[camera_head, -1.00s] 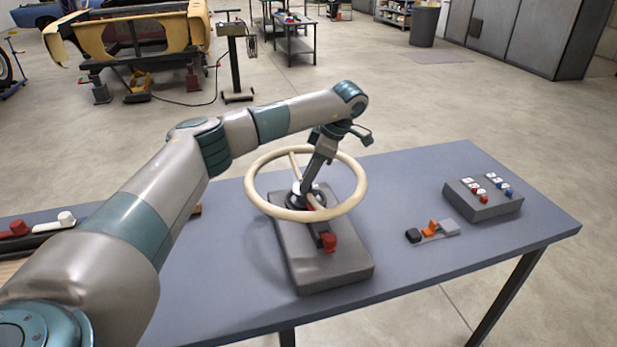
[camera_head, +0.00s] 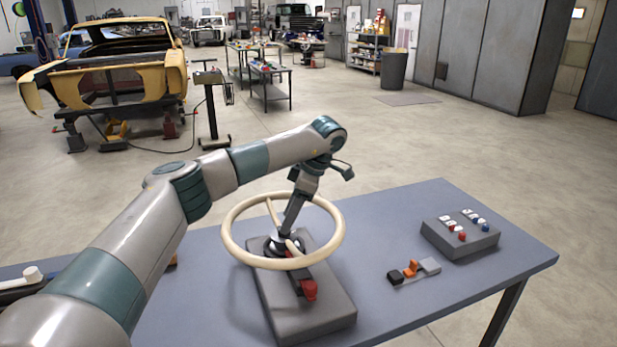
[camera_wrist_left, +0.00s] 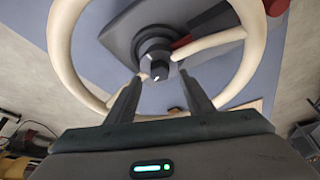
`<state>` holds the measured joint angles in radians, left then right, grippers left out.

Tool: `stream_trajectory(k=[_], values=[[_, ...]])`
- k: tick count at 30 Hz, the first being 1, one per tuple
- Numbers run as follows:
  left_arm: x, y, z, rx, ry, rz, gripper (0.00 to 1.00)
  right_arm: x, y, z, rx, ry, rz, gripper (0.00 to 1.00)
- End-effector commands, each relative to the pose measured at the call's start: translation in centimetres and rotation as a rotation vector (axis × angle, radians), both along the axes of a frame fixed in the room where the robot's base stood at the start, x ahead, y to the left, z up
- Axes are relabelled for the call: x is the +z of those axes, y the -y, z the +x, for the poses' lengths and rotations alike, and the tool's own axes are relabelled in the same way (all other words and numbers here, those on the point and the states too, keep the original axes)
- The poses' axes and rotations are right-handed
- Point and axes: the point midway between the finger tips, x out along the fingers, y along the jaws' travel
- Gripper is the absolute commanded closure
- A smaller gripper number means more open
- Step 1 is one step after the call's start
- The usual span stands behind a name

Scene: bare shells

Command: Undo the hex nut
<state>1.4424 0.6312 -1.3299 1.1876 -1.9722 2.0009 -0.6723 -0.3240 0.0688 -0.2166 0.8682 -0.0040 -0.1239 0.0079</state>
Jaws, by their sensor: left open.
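A cream steering wheel (camera_head: 333,240) is mounted on a grey block (camera_head: 322,318) on the table. In the left wrist view the wheel (camera_wrist_left: 62,50) surrounds a dark round hub (camera_wrist_left: 152,45). A small dark piece, apparently the hex nut (camera_wrist_left: 159,70), sits at the hub's centre; its flats are too small to make out. My left gripper (camera_head: 287,230) points down at the hub inside the wheel. In the left wrist view its open fingers (camera_wrist_left: 162,80) stand either side of the nut, apparently short of it. The nut is hidden in the head view.
The blue-grey table (camera_head: 400,230) carries a switch box (camera_head: 460,240) and a small orange-and-grey piece (camera_head: 413,270) at right. A red-ended part (camera_head: 309,290) lies on the block. The table between block and switch box is mostly clear.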

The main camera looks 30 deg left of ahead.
Motion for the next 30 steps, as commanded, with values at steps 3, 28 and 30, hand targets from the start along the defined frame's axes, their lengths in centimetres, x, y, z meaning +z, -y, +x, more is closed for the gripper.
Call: stream_trajectory(k=[3,28,30], values=[[1.8,0.7,0.4,-0.002,0.004,0.0,0.52,0.7,-0.7,1.8,0.001,0.042,0.012,0.69],[13.2,5.0,2.3,0.0,0.001,0.0,0.52,1.0,-1.2,2.6,0.002,0.066,0.022,0.69],[13.5,5.1,2.3,0.0,0.001,0.0,0.52,1.0,-1.2,2.7,0.002,0.067,0.022,0.69]])
